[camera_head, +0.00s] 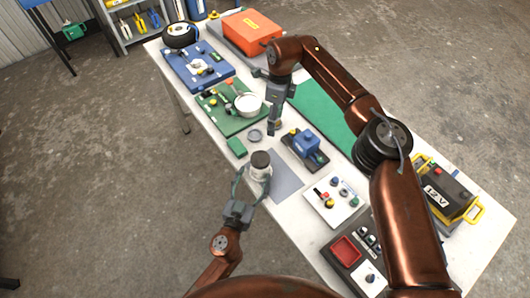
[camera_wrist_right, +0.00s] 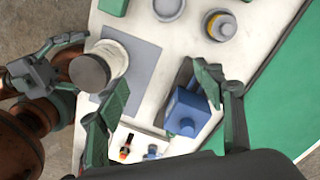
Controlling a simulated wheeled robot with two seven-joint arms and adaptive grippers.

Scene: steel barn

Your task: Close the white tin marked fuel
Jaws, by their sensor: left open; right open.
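The white tin (camera_head: 258,172) stands upright near the table's front edge, with a dark brown round cap (camera_head: 261,159) on top. The tin (camera_wrist_right: 118,58) and cap (camera_wrist_right: 89,73) also show in the right wrist view. I cannot read any marking, nor tell whether the cap is fully seated. My left gripper (camera_head: 250,190) is open, its fingers reaching beside the tin's near side; I cannot tell whether they touch it. My right gripper (camera_head: 275,122) is open and empty beyond the tin, above the table; its spread fingers show in the wrist view (camera_wrist_right: 155,108).
A grey round dish (camera_head: 254,136) lies behind the tin, on a grey mat's (camera_head: 287,181) far side. A blue device (camera_head: 307,143) on a dark base stands right of it. A green board with a pan (camera_head: 248,104) lies beyond. A white switch panel (camera_head: 331,203) sits to the right.

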